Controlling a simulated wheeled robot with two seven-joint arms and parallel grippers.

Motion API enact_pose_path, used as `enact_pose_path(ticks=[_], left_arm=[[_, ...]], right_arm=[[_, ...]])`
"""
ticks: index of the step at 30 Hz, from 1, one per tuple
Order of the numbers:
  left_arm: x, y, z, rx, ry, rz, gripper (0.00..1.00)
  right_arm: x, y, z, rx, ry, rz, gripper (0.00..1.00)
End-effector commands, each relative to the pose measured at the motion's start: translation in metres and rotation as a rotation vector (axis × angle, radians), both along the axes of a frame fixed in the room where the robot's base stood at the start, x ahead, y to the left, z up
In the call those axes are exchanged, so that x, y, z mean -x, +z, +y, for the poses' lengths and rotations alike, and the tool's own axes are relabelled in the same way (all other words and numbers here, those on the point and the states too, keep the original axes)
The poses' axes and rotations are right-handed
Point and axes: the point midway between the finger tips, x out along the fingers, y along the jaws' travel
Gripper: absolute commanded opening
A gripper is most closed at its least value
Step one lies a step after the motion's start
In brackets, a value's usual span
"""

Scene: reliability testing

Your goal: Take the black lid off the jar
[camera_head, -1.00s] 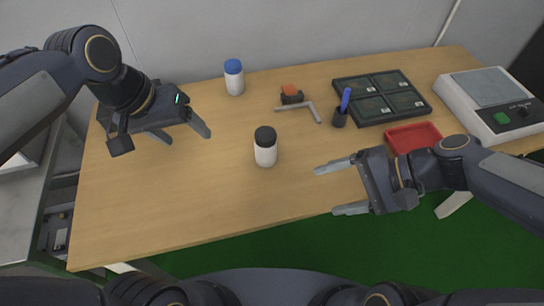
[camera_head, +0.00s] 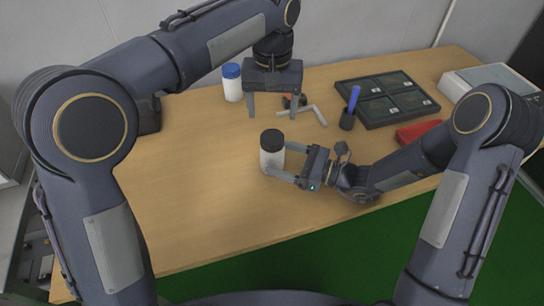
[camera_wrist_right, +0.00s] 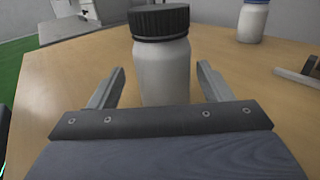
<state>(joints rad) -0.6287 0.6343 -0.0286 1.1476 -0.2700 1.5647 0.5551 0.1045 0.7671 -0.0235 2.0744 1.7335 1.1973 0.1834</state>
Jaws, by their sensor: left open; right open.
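The white jar (camera_head: 271,159) stands upright on the table with its black lid (camera_head: 272,137) on top. In the right wrist view the jar (camera_wrist_right: 163,72) stands between the two fingers, with the ribbed black lid (camera_wrist_right: 159,22) above them. My right gripper (camera_head: 276,172) is open and low at the jar, with a finger on either side; I cannot tell whether they touch it. My left gripper (camera_head: 274,114) is open and points down, above and behind the jar in the head view. Its fingers are empty and apart from the lid.
A white jar with a blue lid (camera_head: 232,84) stands at the back. An L-shaped grey tool (camera_head: 312,114), a dark holder with a blue item (camera_head: 348,118), a black compartment tray (camera_head: 386,97) and a red tray (camera_head: 415,131) lie to the right. The table's (camera_head: 190,190) front left is clear.

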Motion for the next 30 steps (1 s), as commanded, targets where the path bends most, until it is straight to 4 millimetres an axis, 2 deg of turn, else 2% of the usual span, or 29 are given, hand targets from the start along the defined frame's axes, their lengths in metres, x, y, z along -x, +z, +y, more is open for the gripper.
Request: enact_pose_path(ticks=[1, 6, 18, 30], left_arm=[[0.0, 0.0, 0.0, 0.0, 0.0, 0.0, 0.68], [0.0, 0.0, 0.0, 0.001, 0.0, 0.0, 0.68], [0.0, 0.0, 0.0, 0.001, 0.0, 0.0, 0.68], [0.0, 0.0, 0.0, 0.001, 0.0, 0.0, 0.68]], right_arm=[[-0.002, 0.0, 0.008, 0.0, 0.003, 0.0, 0.72], [-0.009, 0.0, 0.026, 0.0, 0.003, -0.001, 0.72], [-0.012, 0.0, 0.032, 0.001, 0.001, 0.0, 0.71], [-0.012, 0.0, 0.032, 0.001, 0.001, -0.001, 0.19]])
